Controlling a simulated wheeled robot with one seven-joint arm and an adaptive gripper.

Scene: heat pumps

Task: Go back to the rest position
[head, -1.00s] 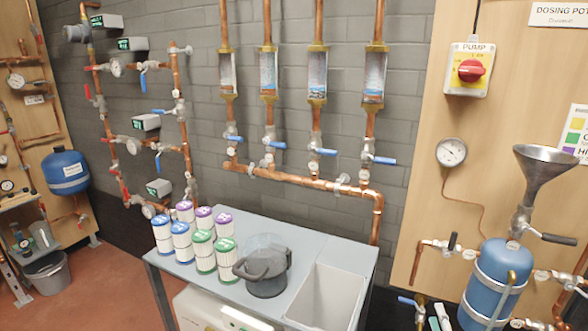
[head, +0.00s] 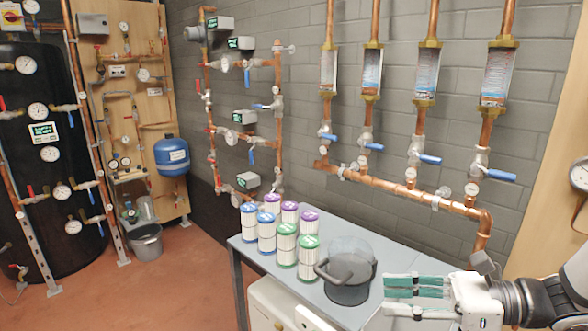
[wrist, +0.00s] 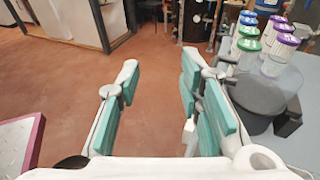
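My gripper (head: 390,296) shows at the lower right of the head view, its white and teal fingers pointing left. It is over the right part of the grey table, right of the dark lidded pot (head: 347,270). In the wrist view my gripper (wrist: 160,80) has its two fingers spread wide apart. Nothing is between them, and only the red-brown floor (wrist: 150,65) shows beyond.
Several cartridges (head: 266,236) with blue, purple and green lids stand on the grey table (head: 300,287), left of the pot. Copper pipes with blue-handled valves (head: 428,158) run along the wall behind. Open floor (head: 150,280) lies to the left.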

